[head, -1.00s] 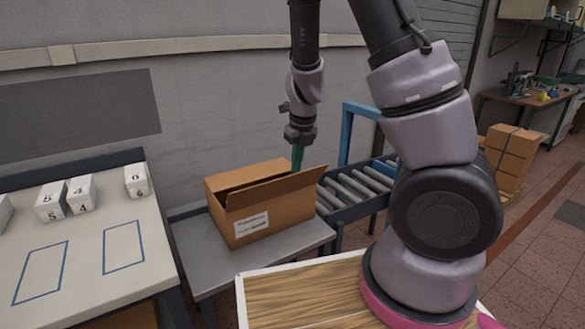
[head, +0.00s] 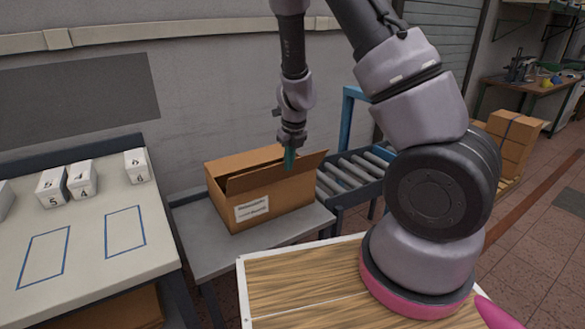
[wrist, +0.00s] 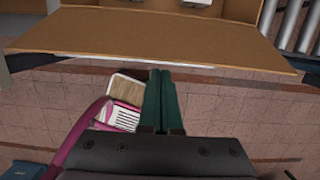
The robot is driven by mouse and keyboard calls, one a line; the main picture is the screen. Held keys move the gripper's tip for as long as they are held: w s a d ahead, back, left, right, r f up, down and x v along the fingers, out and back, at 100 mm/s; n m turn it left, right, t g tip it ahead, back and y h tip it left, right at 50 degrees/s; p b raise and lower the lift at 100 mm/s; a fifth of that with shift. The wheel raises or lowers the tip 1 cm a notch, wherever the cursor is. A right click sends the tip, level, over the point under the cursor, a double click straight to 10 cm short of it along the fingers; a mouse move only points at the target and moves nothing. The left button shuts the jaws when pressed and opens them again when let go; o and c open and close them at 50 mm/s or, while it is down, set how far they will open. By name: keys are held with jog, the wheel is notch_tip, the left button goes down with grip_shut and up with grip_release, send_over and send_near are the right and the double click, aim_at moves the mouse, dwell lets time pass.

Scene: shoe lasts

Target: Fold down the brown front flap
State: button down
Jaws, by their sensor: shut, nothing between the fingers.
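The brown front flap (head: 258,179) stands raised and tilted outward along the near top edge of the open cardboard box (head: 292,196). In the wrist view, the flap (wrist: 150,38) is a wide brown panel across the top. My gripper (head: 289,161) is shut and empty, its green fingers pointing down. In the head view the fingers overlap the near face of the flap. In the wrist view the fingertips (wrist: 160,72) lie at the flap's free edge; I cannot tell whether they touch it. White items show partly inside the box (wrist: 195,3).
The box sits on a grey table (head: 190,222), with a roller conveyor (head: 345,180) at its right. On the left, a bench (head: 85,225) carries white numbered blocks (head: 82,178) and blue outlines. A wooden board (head: 290,280) lies nearer me.

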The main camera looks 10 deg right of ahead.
jog(key=shift+w+a+r, duration=0.1)
jog(key=shift+w+r, duration=0.1)
jog(key=shift+w, duration=0.15)
jog(key=shift+w, duration=0.1)
jog(key=shift+w+a+r+g, duration=0.1)
jog(key=shift+w+r+g, duration=0.1)
jog(key=shift+g, duration=0.1)
